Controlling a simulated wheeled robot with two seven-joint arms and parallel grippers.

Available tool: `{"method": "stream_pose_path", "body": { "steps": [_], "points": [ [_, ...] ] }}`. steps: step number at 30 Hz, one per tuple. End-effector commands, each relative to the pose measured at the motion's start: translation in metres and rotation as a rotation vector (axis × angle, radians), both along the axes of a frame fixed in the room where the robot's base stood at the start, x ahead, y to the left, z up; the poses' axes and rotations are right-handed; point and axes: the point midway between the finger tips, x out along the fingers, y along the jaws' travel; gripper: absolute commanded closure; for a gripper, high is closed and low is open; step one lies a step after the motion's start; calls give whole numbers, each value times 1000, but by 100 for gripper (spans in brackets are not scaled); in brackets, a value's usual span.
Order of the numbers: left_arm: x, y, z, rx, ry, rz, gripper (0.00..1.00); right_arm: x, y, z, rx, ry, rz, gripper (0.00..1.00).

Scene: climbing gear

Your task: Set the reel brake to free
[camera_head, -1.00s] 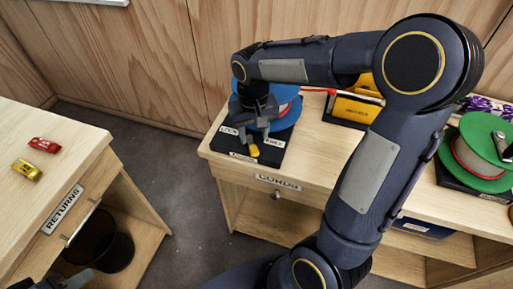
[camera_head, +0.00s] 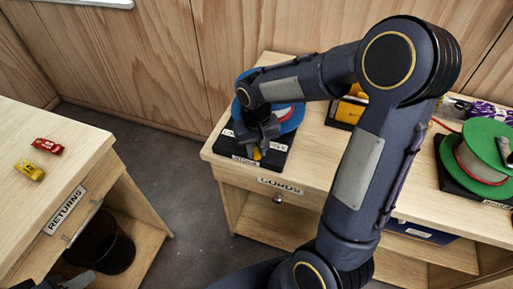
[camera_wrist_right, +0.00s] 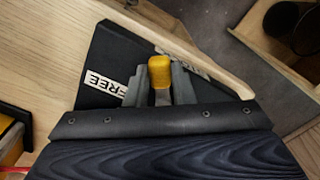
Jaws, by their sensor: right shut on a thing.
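The reel with the blue flange (camera_head: 291,122) stands on a black base (camera_head: 277,160) at the left end of the cords table. The brake lever's yellow knob (camera_head: 257,154) is low at the base's front. My right gripper (camera_head: 261,146) points down and is shut on the knob, which also shows between its fingers in the wrist view (camera_wrist_right: 160,71). A FREE label (camera_wrist_right: 104,86) lies left of the fingers there; another label is partly hidden behind the right finger. My left gripper (camera_head: 75,281) barely shows at the bottom left edge; its fingers cannot be made out.
A green reel (camera_head: 484,150) stands at the right of the table, and a yellow item (camera_head: 349,110) on a black base stands between. The returns table (camera_head: 60,178) at left holds a red and a yellow piece. Floor lies between the tables.

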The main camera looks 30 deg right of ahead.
Motion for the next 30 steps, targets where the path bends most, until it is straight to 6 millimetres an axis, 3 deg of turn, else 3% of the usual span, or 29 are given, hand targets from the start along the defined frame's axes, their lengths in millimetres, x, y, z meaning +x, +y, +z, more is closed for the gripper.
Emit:
{"method": "stream_pose_path", "body": {
  "steps": [12, 20, 21, 24, 26, 30],
  "points": [
    [0, 0, 0, 0, 0, 0, 64, -1, -9, 1, 0, -1, 180, 100],
    [0, 0, 0, 0, 0, 0, 64, -1, -10, 1, -1, -2, 190, 100],
    [0, 0, 0, 0, 0, 0, 64, -1, -10, 1, -1, -2, 190, 74],
    [0, 0, 0, 0, 0, 0, 64, -1, -10, 1, 0, -2, 189, 61],
    [0, 0, 0, 0, 0, 0, 64, -1, -10, 1, 0, -1, 189, 56],
    [0, 0, 0, 0, 0, 0, 64, -1, -9, 1, 0, -1, 188, 56]
  ]
}}
